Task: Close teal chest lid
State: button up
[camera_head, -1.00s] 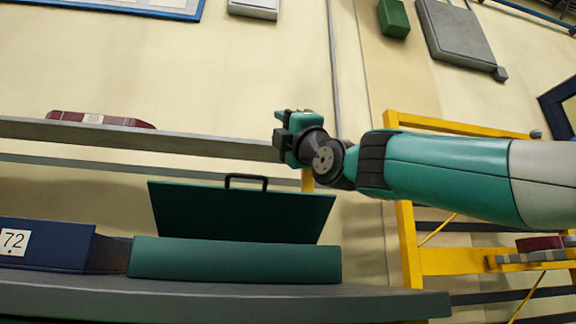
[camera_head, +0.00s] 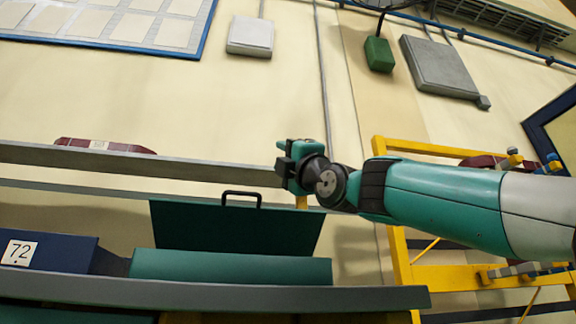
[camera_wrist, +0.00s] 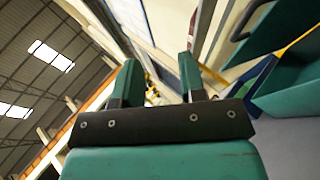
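The teal chest (camera_head: 230,268) sits on a shelf, with its lid (camera_head: 235,228) standing up and open behind it. A black handle (camera_head: 241,194) is on the lid's upper edge. My gripper (camera_head: 283,158) is above and to the right of the lid, apart from it, in front of a grey rail. In the wrist view my gripper (camera_wrist: 158,85) has its two fingers spread with nothing between them. Part of the teal lid (camera_wrist: 262,35) with its dark handle, and part of the chest (camera_wrist: 290,90), show at the right of that view.
A blue box (camera_head: 45,250) marked 72 stands left of the chest. The grey shelf (camera_head: 200,292) runs along the front. A grey rail (camera_head: 130,162) runs behind and above, with a dark red case (camera_head: 100,146) on it. A yellow frame (camera_head: 400,250) stands at right.

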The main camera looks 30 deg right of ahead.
jog(key=shift+s+f, duration=0.3)
jog(key=shift+s, duration=0.1)
jog(key=shift+b, duration=0.4)
